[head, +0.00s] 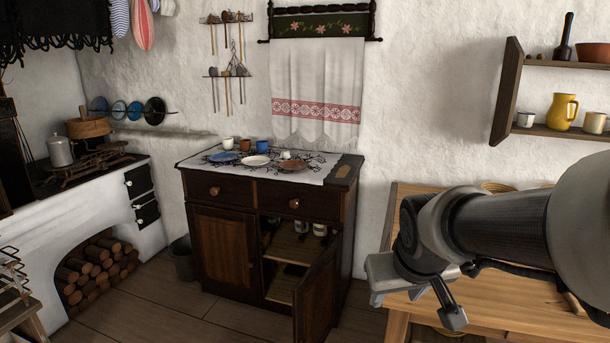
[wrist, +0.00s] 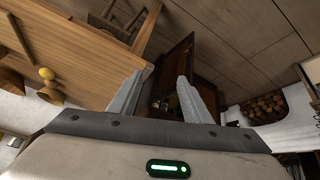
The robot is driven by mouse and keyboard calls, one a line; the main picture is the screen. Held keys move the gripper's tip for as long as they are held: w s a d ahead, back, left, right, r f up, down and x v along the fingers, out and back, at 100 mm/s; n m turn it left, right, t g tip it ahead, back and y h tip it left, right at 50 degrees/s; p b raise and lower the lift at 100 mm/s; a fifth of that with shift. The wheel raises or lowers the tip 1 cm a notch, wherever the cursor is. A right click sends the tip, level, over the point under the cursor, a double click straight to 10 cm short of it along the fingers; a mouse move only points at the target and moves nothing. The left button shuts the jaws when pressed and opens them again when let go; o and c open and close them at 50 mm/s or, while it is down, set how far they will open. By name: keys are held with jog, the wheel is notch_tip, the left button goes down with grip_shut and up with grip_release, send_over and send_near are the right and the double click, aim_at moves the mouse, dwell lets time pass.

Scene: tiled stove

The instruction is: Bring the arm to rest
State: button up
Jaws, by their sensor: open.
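My gripper (head: 418,304) is at the right of the head view, on my arm that reaches in from the right edge. It hangs in front of the wooden table (head: 480,299). In the wrist view my gripper (wrist: 160,80) shows two separate grey fingers with an empty gap between them. It is open and holds nothing. Beyond the fingers the wrist view shows the dark cabinet (wrist: 178,58) with its door open, and the floor.
The dark cabinet (head: 222,240) has its right door (head: 318,290) swung open into the room. Cups and plates stand on its cloth-covered top. A wall shelf (head: 560,66) with a yellow jug (head: 562,112) is above the table. The white stove (head: 95,220) is at left. Floor is free between.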

jog(key=s+a+r+m, duration=0.15)
jog(key=s+r, duration=0.25)
jog(key=s, duration=1)
notch_tip(320, 180, up, 20)
jog(key=p, duration=2.1)
jog(key=shift+a+r+g+y, duration=0.25)
jog(key=shift+a+g+y, duration=0.05)
jog(key=shift+a+y, duration=0.1)
